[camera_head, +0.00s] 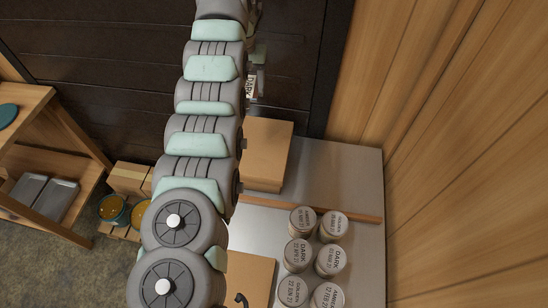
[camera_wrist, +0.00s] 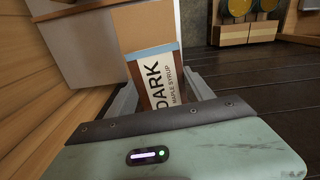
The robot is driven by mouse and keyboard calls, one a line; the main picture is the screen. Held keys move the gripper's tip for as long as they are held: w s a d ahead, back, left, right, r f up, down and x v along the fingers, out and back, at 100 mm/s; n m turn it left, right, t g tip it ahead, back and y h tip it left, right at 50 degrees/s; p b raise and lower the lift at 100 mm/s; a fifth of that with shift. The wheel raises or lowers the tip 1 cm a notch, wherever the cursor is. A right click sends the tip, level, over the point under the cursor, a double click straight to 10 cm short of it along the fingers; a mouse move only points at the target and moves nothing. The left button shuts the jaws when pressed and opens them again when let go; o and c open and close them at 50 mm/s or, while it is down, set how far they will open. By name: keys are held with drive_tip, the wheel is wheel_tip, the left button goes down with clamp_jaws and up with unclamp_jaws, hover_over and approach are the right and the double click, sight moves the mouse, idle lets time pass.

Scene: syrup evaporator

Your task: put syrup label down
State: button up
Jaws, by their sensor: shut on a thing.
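The syrup label (camera_wrist: 160,85) is a white piece printed DARK and MAPLE SYRUP in black, with a brown left side and a pale blue strip along its far edge. My gripper (camera_wrist: 158,95) is shut on it, with one grey finger on each side. In the head view, the label (camera_head: 250,86) shows small at the upper middle, beside my gripper (camera_head: 256,84), partly hidden by my arm. It appears to be held out past the far end of the metal counter (camera_head: 355,175). I cannot tell whether it touches anything below.
A light wooden box (camera_head: 267,150) stands at the counter's far left. A wooden strip (camera_head: 350,216) crosses the counter. Several round containers (camera_head: 298,252) with DARK, AMBER and GOLDEN lids fill the near part. A wooden wall (camera_head: 450,130) borders the right. A wooden shelf (camera_head: 60,190) stands left.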

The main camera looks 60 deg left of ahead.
drive_tip(key=m+b, duration=0.1)
drive_tip(key=b, duration=0.2)
hover_over(274, 147)
wheel_tip(274, 147, down, 4)
wheel_tip(274, 147, down, 20)
drive_tip(key=shift+d+r+b, duration=0.1)
drive_tip(key=shift+r+b, duration=0.15)
drive_tip(key=shift+b, duration=0.05)
